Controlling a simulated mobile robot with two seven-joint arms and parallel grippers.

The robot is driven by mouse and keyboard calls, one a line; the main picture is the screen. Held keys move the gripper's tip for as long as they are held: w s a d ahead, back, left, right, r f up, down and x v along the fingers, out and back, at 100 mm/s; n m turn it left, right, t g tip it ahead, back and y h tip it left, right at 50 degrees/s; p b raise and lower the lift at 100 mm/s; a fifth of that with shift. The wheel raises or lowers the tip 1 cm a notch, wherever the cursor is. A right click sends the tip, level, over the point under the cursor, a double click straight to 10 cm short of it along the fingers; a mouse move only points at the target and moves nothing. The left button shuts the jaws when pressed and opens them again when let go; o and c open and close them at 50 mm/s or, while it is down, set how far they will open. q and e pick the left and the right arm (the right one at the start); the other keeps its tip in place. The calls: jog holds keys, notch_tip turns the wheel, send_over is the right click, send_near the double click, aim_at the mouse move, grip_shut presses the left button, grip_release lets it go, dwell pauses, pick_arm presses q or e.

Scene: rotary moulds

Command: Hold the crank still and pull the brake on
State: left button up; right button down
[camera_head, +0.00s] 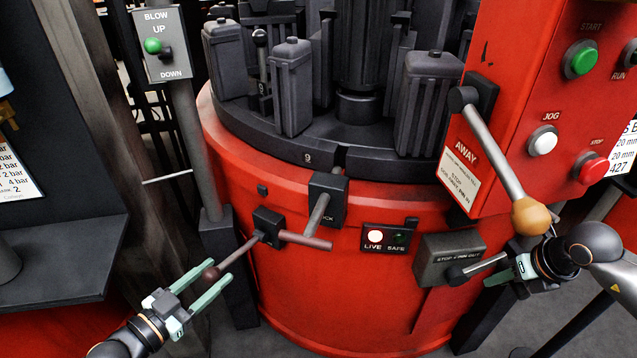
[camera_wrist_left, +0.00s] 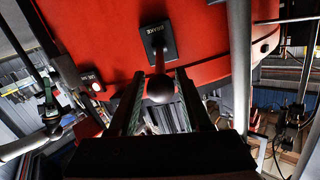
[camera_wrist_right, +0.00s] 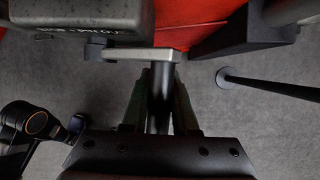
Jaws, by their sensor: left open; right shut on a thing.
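The brake lever (camera_head: 238,252) slants down and left from its dark box (camera_head: 268,222) and ends in a dark ball knob (camera_head: 210,274). My left gripper (camera_head: 214,276) is open, with its fingers on either side of the knob; the left wrist view also shows the knob (camera_wrist_left: 160,88) between them. My right gripper (camera_head: 520,266) is shut on the crank's dark upright handle (camera_wrist_right: 160,95). The crank arm (camera_head: 484,265) runs right from the stop-pin box (camera_head: 450,255). In the right wrist view the crank arm (camera_wrist_right: 130,53) meets the handle's top.
A lever with an orange knob (camera_head: 531,214) hangs from the red control panel (camera_head: 520,100) just above my right gripper. Another lever (camera_head: 305,240) is beside the brake box. The LIVE lamp (camera_head: 375,237) glows white; SAFE (camera_head: 399,239) looks dark. A post (camera_head: 190,140) stands behind left.

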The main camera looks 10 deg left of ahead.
pick_arm(q)
jog(key=f+v, duration=0.1)
jog(key=v, duration=0.6)
jog(key=shift+s+r, duration=0.2)
jog(key=shift+r, duration=0.25)
pick_arm(e)
jog(key=c, duration=0.6)
grip_release()
jog(key=p+v, duration=0.1)
jog(key=v, duration=0.4)
jog(key=shift+w+p, duration=0.1)
jog(key=shift+p, duration=0.3)
pick_arm(q)
jog(key=shift+r, duration=1.1)
pick_arm(e)
jog(key=s+d, duration=0.5)
jog(key=s, duration=0.6)
jog(key=shift+d, duration=0.2)
pick_arm(q)
jog(key=shift+a, duration=0.1)
